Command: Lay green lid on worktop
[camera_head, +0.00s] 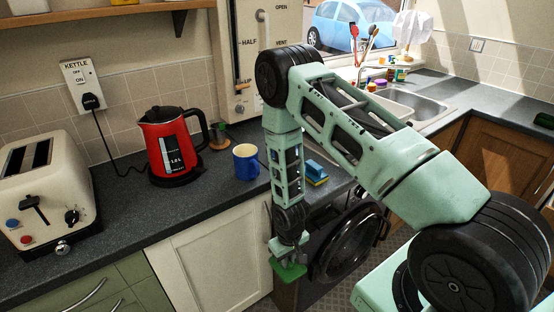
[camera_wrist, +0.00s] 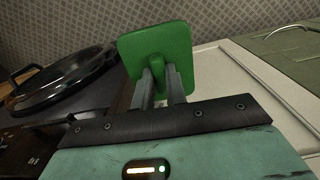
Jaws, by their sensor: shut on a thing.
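The green lid (camera_head: 288,271) is a square plate with a small knob, held at the end of my arm in the head view. It also shows in the wrist view (camera_wrist: 170,42), where its knob sits between the fingers. My gripper (camera_head: 289,256) is shut on the knob, and its fingers show in the wrist view (camera_wrist: 163,78). The lid hangs in front of the cabinet fronts, below the worktop's front edge in the picture. The dark grey worktop (camera_head: 215,195) runs along the wall to the left and behind my arm.
A red kettle (camera_head: 172,148), a blue mug (camera_head: 246,162) and a cream toaster (camera_head: 38,190) stand on the worktop. A blue and yellow sponge (camera_head: 316,172) lies close behind my arm. The worktop before the mug is clear.

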